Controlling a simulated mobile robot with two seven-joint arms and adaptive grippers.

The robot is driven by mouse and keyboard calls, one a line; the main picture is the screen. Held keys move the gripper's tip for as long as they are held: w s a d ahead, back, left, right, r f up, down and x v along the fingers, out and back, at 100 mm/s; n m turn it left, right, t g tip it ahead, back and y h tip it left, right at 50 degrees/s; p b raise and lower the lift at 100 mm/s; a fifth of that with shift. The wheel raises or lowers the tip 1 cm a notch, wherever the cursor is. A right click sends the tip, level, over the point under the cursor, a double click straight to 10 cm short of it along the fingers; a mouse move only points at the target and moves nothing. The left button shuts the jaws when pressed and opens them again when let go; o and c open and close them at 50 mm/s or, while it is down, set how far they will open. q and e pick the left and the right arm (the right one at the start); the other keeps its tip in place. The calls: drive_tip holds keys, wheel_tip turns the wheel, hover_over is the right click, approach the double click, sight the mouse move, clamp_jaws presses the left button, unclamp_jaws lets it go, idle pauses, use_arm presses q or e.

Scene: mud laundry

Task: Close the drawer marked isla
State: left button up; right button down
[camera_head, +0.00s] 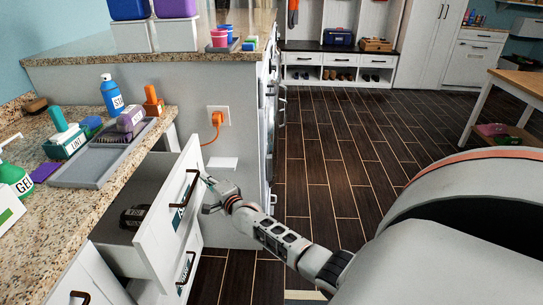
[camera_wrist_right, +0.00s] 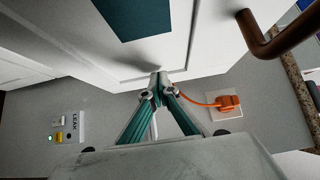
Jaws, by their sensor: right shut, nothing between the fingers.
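The upper drawer (camera_head: 158,238) in the left counter is pulled open. Its white front carries a brown handle (camera_head: 190,187) and a teal label (camera_head: 178,217) whose text is hard to read. A dark item (camera_head: 134,215) with a tag lies inside. My right gripper (camera_head: 207,187) is just right of the drawer front, close to the handle. In the right wrist view the gripper (camera_wrist_right: 158,82) is shut and empty, its tips at the white front below the teal label (camera_wrist_right: 142,14). The handle (camera_wrist_right: 270,42) is to the right. I cannot tell whether the tips touch the front. My left gripper is not in view.
A second drawer front (camera_head: 186,268) with a handle is below. The granite counter (camera_head: 88,195) holds a grey tray (camera_head: 85,172) and several bottles. An orange plug (camera_head: 217,118) with a cord is on the grey wall. Dark floor (camera_head: 330,160) lies open to the right.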

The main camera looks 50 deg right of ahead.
drive_tip(key=w+a+b, duration=0.1)
drive_tip(key=w+a, duration=0.1)
drive_tip(key=w+a+b, duration=0.1)
drive_tip(key=w+a, duration=0.1)
drive_tip(key=w, duration=0.1)
drive_tip(key=w+a, duration=0.3)
drive_tip(key=shift+f+b, duration=0.3)
drive_tip(key=shift+b, duration=0.1)
drive_tip(key=shift+w+a+r, duration=0.1)
drive_tip(key=shift+w+a, duration=0.25)
drive_tip(key=shift+w, duration=0.1)
drive_tip(key=shift+w+a+r, duration=0.1)
drive_tip(key=shift+r, duration=0.2)
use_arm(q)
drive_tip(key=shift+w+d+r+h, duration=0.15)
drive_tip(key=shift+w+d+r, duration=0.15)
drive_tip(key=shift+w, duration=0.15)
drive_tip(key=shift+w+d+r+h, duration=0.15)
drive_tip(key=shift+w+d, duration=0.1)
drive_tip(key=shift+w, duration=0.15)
